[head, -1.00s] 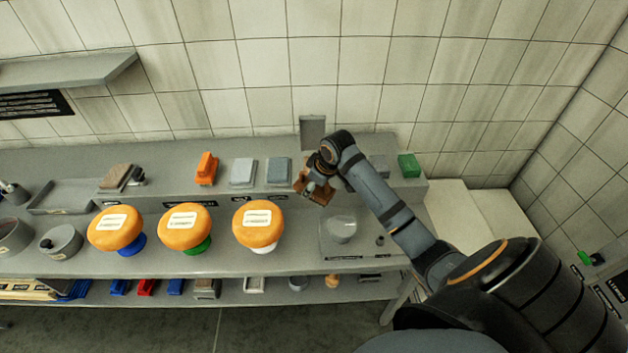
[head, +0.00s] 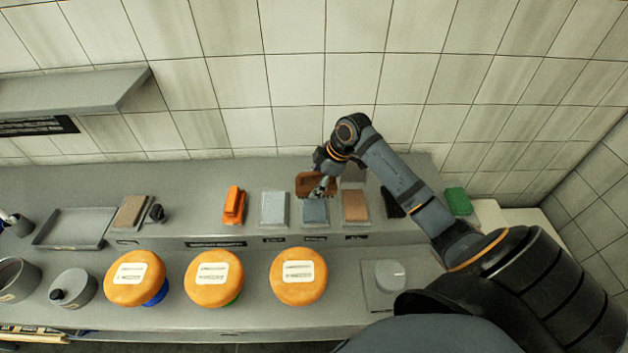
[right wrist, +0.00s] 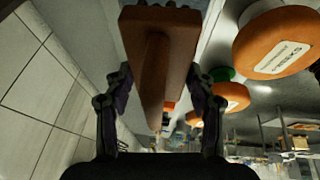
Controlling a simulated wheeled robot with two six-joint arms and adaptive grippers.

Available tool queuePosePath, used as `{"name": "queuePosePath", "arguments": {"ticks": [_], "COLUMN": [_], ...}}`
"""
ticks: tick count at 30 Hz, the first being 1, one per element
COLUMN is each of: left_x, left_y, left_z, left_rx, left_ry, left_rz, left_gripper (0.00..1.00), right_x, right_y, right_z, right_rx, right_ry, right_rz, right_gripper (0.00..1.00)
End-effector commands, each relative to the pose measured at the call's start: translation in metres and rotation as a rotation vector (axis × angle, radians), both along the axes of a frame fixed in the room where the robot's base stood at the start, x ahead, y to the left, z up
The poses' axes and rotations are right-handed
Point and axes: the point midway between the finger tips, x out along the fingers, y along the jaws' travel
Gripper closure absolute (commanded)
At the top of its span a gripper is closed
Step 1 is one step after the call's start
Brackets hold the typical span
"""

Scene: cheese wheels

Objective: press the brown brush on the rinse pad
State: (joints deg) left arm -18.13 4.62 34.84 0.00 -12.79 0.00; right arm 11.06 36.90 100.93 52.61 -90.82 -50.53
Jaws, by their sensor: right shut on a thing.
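My right gripper (head: 325,184) is shut on the brown brush (head: 311,181), over the back ledge. The right wrist view shows the brown brush (right wrist: 158,30) with its handle between the two fingers of my right gripper (right wrist: 158,88); dark bristles show at the top edge. In the head view, the brush appears just above and behind a blue-grey pad (head: 314,211); I cannot tell whether they touch. A pale grey pad (head: 274,209) lies to its left and a tan pad (head: 355,207) to its right. Their labels are too small to read, so I cannot tell the rinse pad. My left gripper is out of view.
An orange tool (head: 233,206), a dark brush-like object (head: 392,204) and a green block (head: 457,201) also stand on the ledge. Three orange cheese wheels (head: 299,285) stand on the lower counter. The tiled wall (head: 290,80) rises behind.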

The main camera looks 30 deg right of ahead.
Motion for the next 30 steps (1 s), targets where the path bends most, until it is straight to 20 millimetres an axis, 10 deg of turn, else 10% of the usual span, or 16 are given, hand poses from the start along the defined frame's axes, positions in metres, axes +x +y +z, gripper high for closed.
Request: {"name": "queuePosePath", "arguments": {"ticks": [13, 30], "left_x": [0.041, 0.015], "left_y": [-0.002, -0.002], "left_z": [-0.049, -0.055], "left_rx": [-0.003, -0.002], "left_ry": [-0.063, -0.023], "left_rz": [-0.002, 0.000], "left_gripper": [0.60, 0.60], "right_x": [0.001, 0.000], "right_y": [0.000, 0.000], "right_z": [-0.053, -0.055], "right_rx": [0.000, 0.000], "right_ry": [-0.001, -0.001], "right_rz": [-0.001, -0.001], "right_gripper": [0.79, 0.79]}}
